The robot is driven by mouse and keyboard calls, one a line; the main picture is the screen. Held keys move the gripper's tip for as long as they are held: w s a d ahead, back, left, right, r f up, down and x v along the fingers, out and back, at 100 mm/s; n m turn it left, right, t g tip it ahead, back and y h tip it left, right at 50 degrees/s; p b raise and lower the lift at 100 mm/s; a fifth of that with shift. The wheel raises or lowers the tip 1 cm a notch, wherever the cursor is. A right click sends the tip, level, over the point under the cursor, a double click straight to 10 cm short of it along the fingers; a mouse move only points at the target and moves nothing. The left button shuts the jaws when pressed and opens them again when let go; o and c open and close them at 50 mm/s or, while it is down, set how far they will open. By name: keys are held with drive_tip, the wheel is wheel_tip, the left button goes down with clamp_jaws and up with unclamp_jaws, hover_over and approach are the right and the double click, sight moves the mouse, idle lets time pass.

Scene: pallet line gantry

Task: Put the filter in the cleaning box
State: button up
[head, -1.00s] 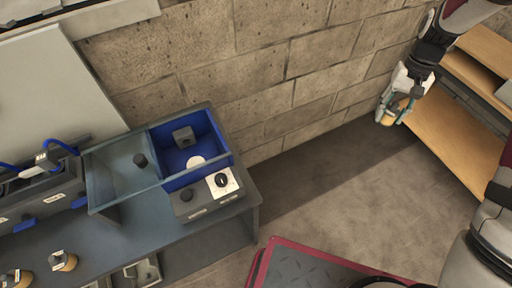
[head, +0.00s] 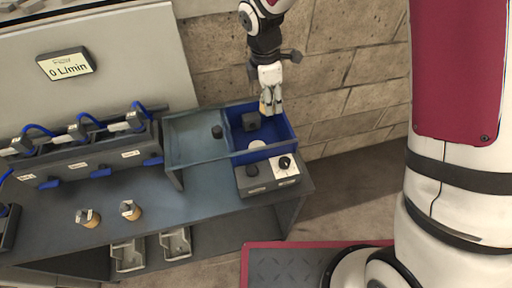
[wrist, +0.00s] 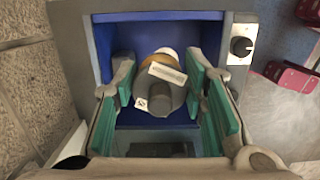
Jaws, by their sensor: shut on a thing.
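The cleaning box (head: 283,130) is an open blue-walled box at the right end of the bench, with a dark grey block and a white disc inside. My gripper (head: 271,108) is over its back part, pointing down. It is shut on the filter (wrist: 165,92), a tan piece with a grey top and white labels, held between the green finger pads. In the head view only a little tan of it shows beside the fingers. In the wrist view the blue interior lies around and below the filter; whether the filter touches the floor I cannot tell.
A grey-blue lid-like panel with a dark knob (head: 217,132) lies left of the box. A control unit with a black dial (head: 285,162) stands in front. A block wall (head: 340,90) is behind.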

drive_tip(key=s+a+f+n, duration=0.1)
drive_tip(key=s+a+n, duration=0.1)
drive_tip(key=a+n, duration=0.15)
drive_tip(key=n, duration=0.2)
approach(259, 146)
drive_tip(key=shift+m+t, duration=0.35)
drive_tip(key=shift+t, duration=0.05)
drive_tip(key=shift+s+d+f, duration=0.1)
drive_tip(key=shift+d+f, duration=0.1)
drive_tip(key=shift+f, duration=1.1)
drive_tip(key=shift+s+d+f, duration=0.1)
drive_tip(key=shift+d+f, duration=0.05)
drive_tip(key=shift+f, duration=1.15)
drive_tip(key=shift+f, duration=0.15)
drive_tip(key=o, duration=1.3)
drive_tip(key=r, duration=0.4)
drive_tip(key=a+r, duration=0.1)
drive_tip(key=r, duration=0.3)
drive_tip(key=s+r, duration=0.1)
drive_tip(key=r, duration=0.3)
drive_tip(key=shift+a+r+b, duration=0.15)
drive_tip(key=shift+a+b, duration=0.05)
drive_tip(key=shift+b, duration=0.2)
